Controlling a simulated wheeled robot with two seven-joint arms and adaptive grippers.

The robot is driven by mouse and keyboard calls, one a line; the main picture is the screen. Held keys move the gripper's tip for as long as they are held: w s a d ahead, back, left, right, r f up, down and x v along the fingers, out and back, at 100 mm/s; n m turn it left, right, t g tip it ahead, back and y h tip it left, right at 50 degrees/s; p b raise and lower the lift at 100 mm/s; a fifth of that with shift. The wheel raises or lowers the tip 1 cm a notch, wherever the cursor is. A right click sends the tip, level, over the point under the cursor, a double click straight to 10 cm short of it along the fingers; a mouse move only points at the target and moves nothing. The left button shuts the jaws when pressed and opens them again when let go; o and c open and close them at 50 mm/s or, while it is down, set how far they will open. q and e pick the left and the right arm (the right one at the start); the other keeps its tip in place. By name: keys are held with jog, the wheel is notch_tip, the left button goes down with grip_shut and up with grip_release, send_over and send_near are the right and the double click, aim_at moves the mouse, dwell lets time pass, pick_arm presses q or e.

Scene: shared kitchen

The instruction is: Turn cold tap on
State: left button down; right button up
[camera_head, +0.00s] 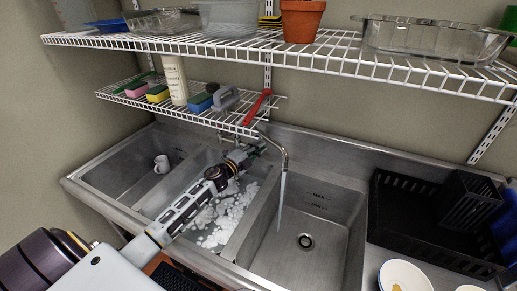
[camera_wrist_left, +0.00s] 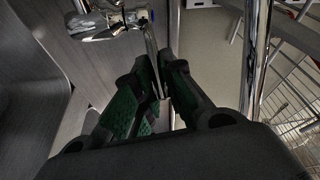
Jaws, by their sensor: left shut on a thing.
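The metal tap (camera_head: 284,152) stands at the back of the sink, its curved spout over the right-hand basin. A pale, thin stream of water (camera_head: 281,205) hangs from the spout into that basin. My left gripper (camera_head: 256,149) reaches across the middle basin to the tap's base, left of the spout. In the left wrist view the green-padded fingers (camera_wrist_left: 160,77) are closed around a thin metal tap lever (camera_wrist_left: 151,45). Chrome tap fittings (camera_wrist_left: 110,24) with a small blue mark show beyond the fingertips. The fingers partly hide the lever. My right gripper is out of view.
A wire shelf (camera_head: 188,111) with sponges, a bottle and a red-handled tool hangs just above my left gripper. White foam (camera_head: 228,214) lies in the middle basin. A black dish rack (camera_head: 410,222) stands at right.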

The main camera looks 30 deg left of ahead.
pick_arm(q)
jog(key=shift+f, duration=0.1)
jog(key=c, duration=1.5)
grip_release()
jog(key=shift+s, duration=0.15)
jog(key=r+v, duration=0.1)
jog(key=v, duration=1)
jog(key=shift+s+f, duration=0.35)
jog(key=shift+f, duration=0.15)
jog(key=shift+a, duration=0.1)
jog(key=shift+s, duration=0.1)
